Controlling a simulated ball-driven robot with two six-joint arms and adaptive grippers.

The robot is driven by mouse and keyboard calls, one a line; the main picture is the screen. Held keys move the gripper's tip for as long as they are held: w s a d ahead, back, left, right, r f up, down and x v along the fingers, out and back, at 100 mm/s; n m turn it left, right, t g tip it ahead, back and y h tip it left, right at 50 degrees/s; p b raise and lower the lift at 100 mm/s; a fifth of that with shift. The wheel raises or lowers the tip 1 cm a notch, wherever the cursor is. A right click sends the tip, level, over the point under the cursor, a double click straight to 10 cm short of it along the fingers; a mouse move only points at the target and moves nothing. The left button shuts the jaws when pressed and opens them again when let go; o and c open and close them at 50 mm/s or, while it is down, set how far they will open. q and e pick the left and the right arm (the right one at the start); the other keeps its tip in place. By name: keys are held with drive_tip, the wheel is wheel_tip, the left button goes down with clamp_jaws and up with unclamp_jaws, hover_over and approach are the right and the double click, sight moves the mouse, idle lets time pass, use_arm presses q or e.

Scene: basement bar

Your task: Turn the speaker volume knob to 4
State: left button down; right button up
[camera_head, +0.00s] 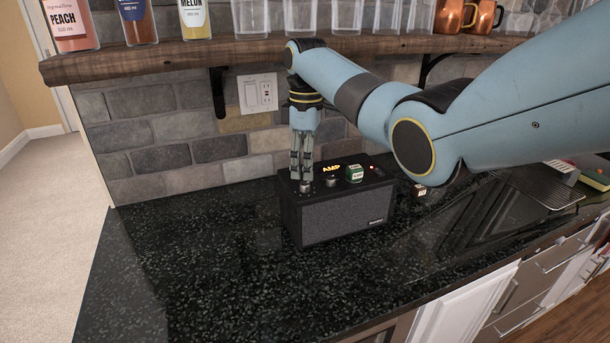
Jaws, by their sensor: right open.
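A black speaker (340,213) with a grey front grille and the yellow word AMP on top stands upright on the dark speckled counter. A small silver knob (305,187) shows at the left of its top, right under my right gripper. My right gripper (302,176) points straight down with its fingertips close around or just above this knob; I cannot tell whether they touch it. A second dark knob (331,181) sits beside it on the top. The knob's number marks are too small to read. My left gripper is not in view.
A sink drainer lies at the right. The counter's front left (180,275) is clear.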

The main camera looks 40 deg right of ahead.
sight(305, 183)
wheel_tip(305, 183, down, 4)
drive_tip(key=shift+f, duration=0.1)
drive_tip(key=shift+a, duration=0.1)
clamp_jaws()
idle(0.4)
